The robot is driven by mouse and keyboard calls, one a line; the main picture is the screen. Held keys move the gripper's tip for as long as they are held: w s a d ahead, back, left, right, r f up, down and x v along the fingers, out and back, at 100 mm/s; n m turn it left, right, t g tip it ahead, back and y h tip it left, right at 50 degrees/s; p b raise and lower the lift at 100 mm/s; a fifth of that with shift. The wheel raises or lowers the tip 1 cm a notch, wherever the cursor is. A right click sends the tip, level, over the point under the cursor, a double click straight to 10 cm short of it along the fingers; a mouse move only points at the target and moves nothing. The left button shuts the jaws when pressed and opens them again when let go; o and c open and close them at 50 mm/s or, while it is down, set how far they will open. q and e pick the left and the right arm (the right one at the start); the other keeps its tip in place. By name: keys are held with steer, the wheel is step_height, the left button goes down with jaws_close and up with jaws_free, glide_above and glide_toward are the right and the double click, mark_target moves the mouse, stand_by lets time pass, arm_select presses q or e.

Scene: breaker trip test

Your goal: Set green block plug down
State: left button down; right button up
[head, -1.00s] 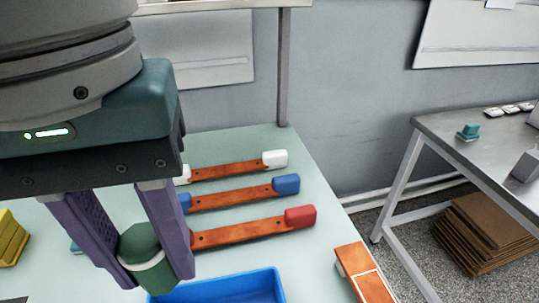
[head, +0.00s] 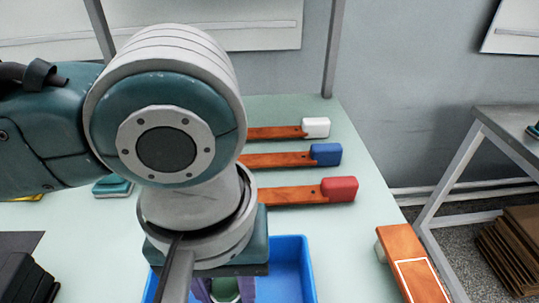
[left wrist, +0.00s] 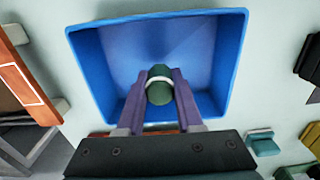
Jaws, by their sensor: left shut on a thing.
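My left gripper (head: 224,291) is shut on the green block plug (head: 224,288), a green cylinder with a white band. In the left wrist view the plug (left wrist: 159,91) sits between the two purple fingers. The blue tray (head: 307,268) lies under the gripper on the pale green table. In the left wrist view the plug shows over the inside of the tray (left wrist: 226,62), whose floor looks empty around it. I cannot tell whether the plug touches the floor. In the head view my arm hides most of the gripper and part of the tray. My right gripper is not in view.
Orange bars with white (head: 316,127), blue (head: 326,154) and red (head: 340,189) ends lie behind the tray. An orange piece (head: 410,262) lies at the table's right edge. Black items (head: 25,278) stand at the left. A teal block (head: 113,186) lies behind my arm.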

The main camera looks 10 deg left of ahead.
arm_select(q)
steer(key=shift+f+b, duration=0.35)
steer(key=shift+f, duration=1.4)
steer(key=shift+f, duration=0.1)
steer(key=c, duration=0.6)
jaws_free()
steer(key=shift+o, duration=0.2)
